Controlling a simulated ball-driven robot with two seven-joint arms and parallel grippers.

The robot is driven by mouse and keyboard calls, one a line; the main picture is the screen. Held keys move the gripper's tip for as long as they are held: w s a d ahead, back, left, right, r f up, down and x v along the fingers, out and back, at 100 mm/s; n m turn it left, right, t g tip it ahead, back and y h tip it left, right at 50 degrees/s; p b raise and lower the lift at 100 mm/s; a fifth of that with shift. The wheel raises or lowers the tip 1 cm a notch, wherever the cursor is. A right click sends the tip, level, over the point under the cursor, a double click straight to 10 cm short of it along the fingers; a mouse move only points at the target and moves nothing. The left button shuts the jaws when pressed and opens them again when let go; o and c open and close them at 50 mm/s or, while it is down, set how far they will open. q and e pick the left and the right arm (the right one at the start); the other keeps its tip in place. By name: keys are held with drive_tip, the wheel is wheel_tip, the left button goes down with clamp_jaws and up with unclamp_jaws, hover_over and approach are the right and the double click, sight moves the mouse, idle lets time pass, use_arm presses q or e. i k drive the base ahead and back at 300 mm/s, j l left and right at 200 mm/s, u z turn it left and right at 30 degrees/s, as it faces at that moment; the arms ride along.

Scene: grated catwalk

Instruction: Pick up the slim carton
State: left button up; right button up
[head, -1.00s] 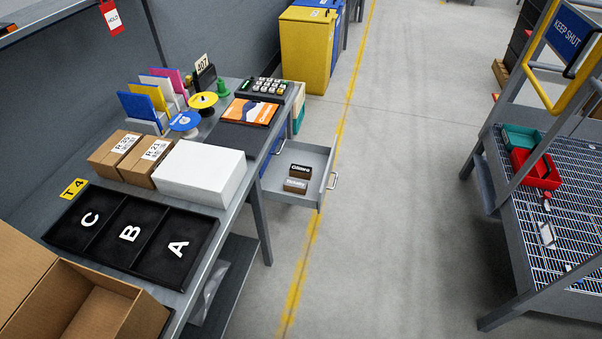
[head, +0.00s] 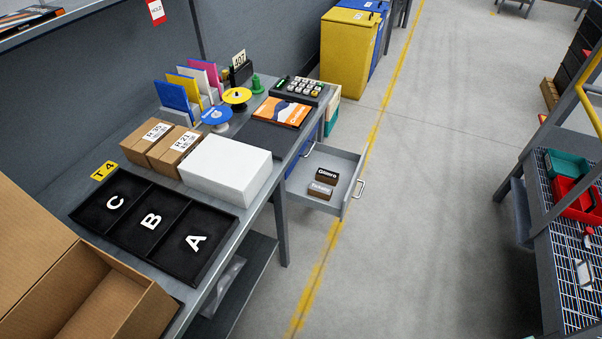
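Two brown cartons with white labels, a left one (head: 147,141) and a right one (head: 174,151), stand side by side on the workbench. A larger white box (head: 226,167) lies to their right. Two small boxes, a dark brown one (head: 327,176) and a greyer one (head: 320,189), sit in the open drawer (head: 347,170). I cannot tell which of these is the slim carton. Neither of my grippers is in view.
A black tray (head: 155,225) marked C, B, A and an open cardboard box (head: 100,300) occupy the near bench. Bins, one yellow (head: 345,50), stand behind. The drawer juts into the aisle. A grated platform (head: 570,250) is right; the floor between is clear.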

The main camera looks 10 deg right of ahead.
sight(326, 176)
drive_tip(key=i+l+u, duration=0.2)
drive_tip(key=l, duration=0.15)
drive_tip(key=i+l+u, duration=0.15)
drive_tip(key=l, duration=0.2)
drive_tip(key=l+u, duration=0.2)
drive_tip(key=l, duration=0.2)
drive_tip(key=i+l+u, duration=0.15)
drive_tip(key=l, duration=0.25)
